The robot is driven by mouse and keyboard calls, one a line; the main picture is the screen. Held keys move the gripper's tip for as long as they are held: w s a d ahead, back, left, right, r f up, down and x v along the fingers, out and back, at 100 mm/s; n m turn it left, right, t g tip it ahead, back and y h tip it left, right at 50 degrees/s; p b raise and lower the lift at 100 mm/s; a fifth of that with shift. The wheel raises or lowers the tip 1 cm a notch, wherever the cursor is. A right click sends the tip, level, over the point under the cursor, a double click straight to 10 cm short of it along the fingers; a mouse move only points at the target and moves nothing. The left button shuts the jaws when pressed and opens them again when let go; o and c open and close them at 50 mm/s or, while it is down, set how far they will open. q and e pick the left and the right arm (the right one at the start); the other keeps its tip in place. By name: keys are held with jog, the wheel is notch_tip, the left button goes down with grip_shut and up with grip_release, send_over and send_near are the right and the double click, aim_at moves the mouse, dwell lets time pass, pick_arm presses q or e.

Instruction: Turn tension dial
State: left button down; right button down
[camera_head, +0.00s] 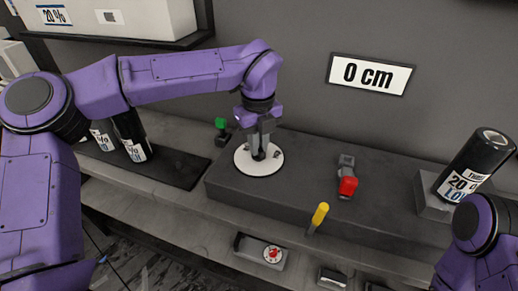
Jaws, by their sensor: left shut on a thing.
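A white round dial (243,165) with a dark knob at its middle lies on the dark raised block. My left gripper (259,153) points straight down over the dial. Its fingers are shut on the dark knob and hide most of it. Dark marks show on the white face near its rim, too small to read. My right arm shows at the lower right, but its gripper is out of view.
A sign (370,75) reading "0 cm" hangs on the wall. A green-topped lever (221,128), a red-ended lever (347,185) and a yellow handle (319,215) stand near the dial. A dark roll (474,163) rests at right.

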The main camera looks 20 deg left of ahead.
pick_arm(q)
jog(key=shift+n+b, duration=0.8)
jog(key=shift+n, duration=0.3)
jog(key=shift+r, duration=0.1)
jog(key=c, duration=1.1)
grip_release()
notch_tip(320, 180, up, 10)
jog(key=shift+r, duration=0.25)
